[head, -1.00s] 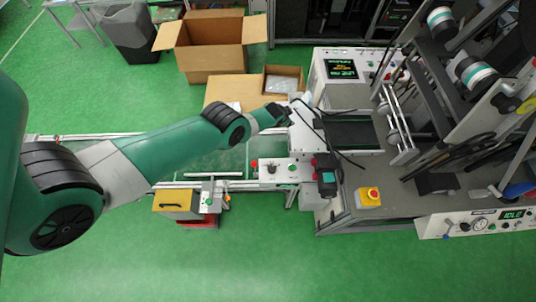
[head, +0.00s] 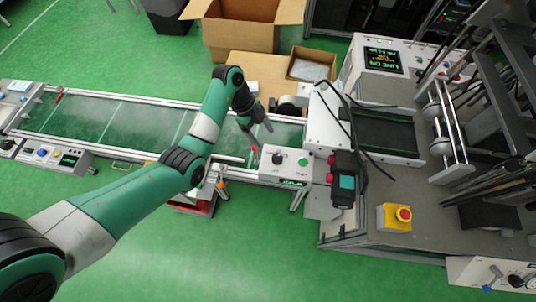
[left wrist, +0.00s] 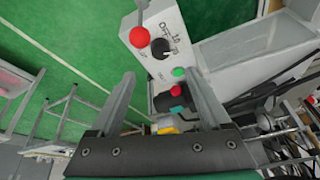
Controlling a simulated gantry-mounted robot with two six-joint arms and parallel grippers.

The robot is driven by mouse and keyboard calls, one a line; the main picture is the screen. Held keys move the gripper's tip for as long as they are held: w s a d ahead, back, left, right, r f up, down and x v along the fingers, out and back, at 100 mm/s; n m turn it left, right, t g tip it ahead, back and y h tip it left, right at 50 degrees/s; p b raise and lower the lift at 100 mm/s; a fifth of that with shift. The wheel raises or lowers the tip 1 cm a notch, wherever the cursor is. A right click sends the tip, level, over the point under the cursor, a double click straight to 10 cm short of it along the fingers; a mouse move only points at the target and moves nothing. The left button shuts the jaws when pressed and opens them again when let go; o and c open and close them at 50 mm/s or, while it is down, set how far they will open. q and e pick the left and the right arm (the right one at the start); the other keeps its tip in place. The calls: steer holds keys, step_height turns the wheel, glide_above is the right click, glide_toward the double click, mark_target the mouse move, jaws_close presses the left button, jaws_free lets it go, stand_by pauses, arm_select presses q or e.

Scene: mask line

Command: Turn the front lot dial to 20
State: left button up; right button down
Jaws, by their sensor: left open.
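A white control box (head: 283,166) stands at the front rail of the conveyor, with a black dial (head: 277,158), a red-knobbed lever and a green button (head: 303,161). The dial also shows in the left wrist view (left wrist: 162,48), beside printed markings too small to read surely, beyond my fingertips. A red ball knob (left wrist: 139,37) is to its left. I cannot tell where the dial points. My left gripper (head: 262,127) is open and empty, above the conveyor just behind the box. In the left wrist view its fingers (left wrist: 161,82) are spread apart, not touching the dial.
A black unit with red knobs (head: 344,180) and loose cables stands right of the box. A yellow emergency stop box (head: 394,217) sits on the machine table. The conveyor (head: 110,120) runs left, empty. Cardboard boxes (head: 243,25) stand behind.

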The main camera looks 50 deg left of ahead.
mark_target(276, 157)
arm_select(q)
steer(key=shift+f, duration=0.3)
arm_select(e)
steer(key=shift+s+f+h, duration=0.1)
steer(key=shift+f+h, duration=0.15)
steer(key=shift+h, duration=0.05)
arm_select(q)
steer(key=b+x, duration=0.4)
steer(key=x, duration=0.7)
steer(key=shift+d+f, duration=0.2)
steer(key=shift+f, duration=0.1)
arm_select(e)
step_height(276, 157, down, 4)
steer(key=shift+f, duration=0.1)
